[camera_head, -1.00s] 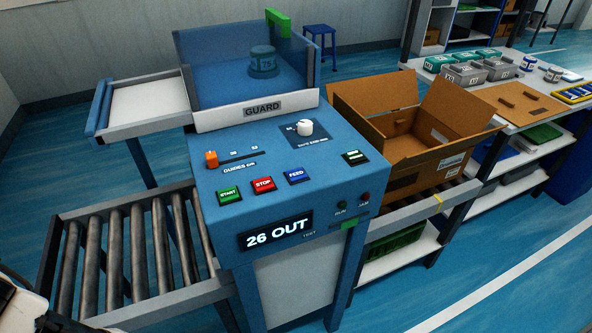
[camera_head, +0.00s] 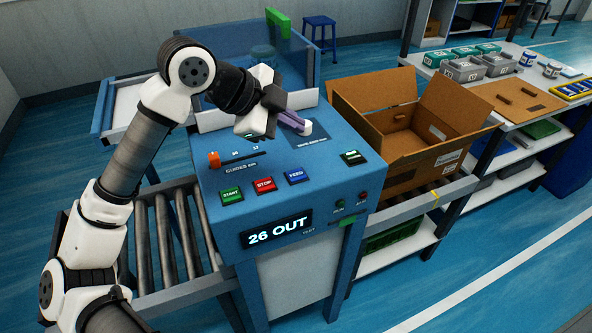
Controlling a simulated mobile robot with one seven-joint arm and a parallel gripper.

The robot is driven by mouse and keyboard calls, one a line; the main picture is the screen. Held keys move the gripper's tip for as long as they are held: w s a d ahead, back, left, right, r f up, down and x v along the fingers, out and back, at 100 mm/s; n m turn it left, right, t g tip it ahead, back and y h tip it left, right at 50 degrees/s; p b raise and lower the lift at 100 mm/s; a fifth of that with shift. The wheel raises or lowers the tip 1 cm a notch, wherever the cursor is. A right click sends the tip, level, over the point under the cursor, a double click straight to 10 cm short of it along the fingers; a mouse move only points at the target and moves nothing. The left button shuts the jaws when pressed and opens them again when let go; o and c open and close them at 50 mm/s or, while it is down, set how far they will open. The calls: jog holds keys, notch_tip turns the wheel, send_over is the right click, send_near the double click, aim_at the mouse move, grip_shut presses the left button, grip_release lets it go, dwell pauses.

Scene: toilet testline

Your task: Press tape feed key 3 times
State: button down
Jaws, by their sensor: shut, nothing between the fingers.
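The blue FEED key (camera_head: 296,175) is on the sloped blue panel, right of the red STOP key (camera_head: 264,184) and the green START key (camera_head: 231,194). My gripper (camera_head: 302,127) is shut and empty, with its purple fingers pointing right at the white dial knob (camera_head: 307,128) behind the FEED key. I cannot tell whether the fingertips touch the knob. The FEED key is uncovered. The display (camera_head: 275,234) below the keys reads "26 OUT".
An orange guide slider (camera_head: 214,159) stands at the panel's left. An open cardboard box (camera_head: 425,158) is on the conveyor to the right. The GUARD enclosure (camera_head: 303,62) rises behind the panel, partly hidden by my arm. Rollers (camera_head: 160,245) lie to the left.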

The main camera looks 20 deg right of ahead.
aim_at(291, 176)
jog(key=shift+w+a+f, duration=0.1)
jog(key=shift+w+f, duration=0.1)
jog(key=shift+f, duration=0.15)
notch_tip(291, 176, down, 9)
jog(key=b, duration=0.6)
jog(key=shift+r, duration=0.1)
dwell(1.9)
jog(key=shift+f+b, duration=0.4)
jog(key=shift+b, duration=0.3)
jog(key=shift+f+b, duration=0.4)
jog(key=shift+r, duration=0.1)
dwell(0.4)
jog(key=shift+r+p, duration=0.45)
jog(key=shift+r, duration=0.3)
